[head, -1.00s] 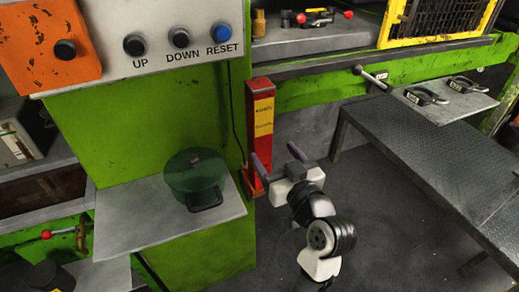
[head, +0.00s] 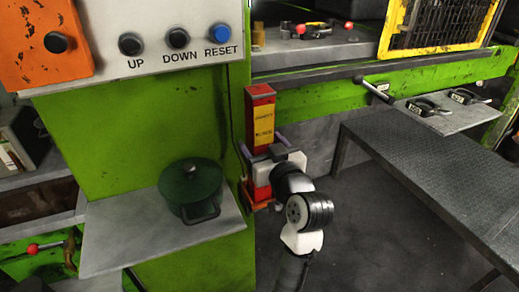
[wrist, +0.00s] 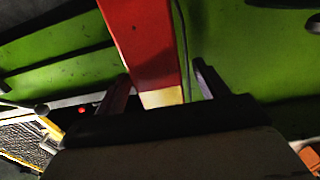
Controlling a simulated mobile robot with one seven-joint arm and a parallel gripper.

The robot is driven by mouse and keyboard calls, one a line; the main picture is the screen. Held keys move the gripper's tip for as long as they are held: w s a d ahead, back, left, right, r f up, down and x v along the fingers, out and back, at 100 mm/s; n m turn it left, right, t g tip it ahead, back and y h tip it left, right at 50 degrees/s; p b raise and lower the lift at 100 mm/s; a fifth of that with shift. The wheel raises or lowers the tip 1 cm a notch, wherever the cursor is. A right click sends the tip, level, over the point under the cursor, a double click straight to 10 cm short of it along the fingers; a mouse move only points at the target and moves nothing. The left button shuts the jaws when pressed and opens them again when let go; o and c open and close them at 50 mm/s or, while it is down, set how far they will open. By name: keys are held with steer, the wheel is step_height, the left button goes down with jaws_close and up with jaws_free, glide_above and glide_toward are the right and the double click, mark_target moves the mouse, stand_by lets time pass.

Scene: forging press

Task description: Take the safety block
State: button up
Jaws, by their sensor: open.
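The safety block (head: 261,104) is a tall red post with a yellow label, standing upright against the green press frame in the head view. My gripper (head: 260,144) is at its middle, with one finger on each side of it. In the wrist view the red block (wrist: 145,40) rises between the two fingers of my open gripper (wrist: 162,84), with part of its yellow label showing. A gap shows between the block and the right finger; the left finger is close to the block's edge. The gripper body hides part of the block's lower half.
A green lidded pot (head: 191,188) stands on a grey shelf (head: 110,240) to the left. A dark metal table (head: 430,170) is at the right. A lever (head: 374,89) sticks out from the green beam. A control panel (head: 160,45) hangs above left.

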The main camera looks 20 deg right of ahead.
steer(key=w+p, duration=0.1)
steer(key=w, duration=0.3)
steer(key=shift+f, duration=0.15)
jaws_close()
stand_by(0.5)
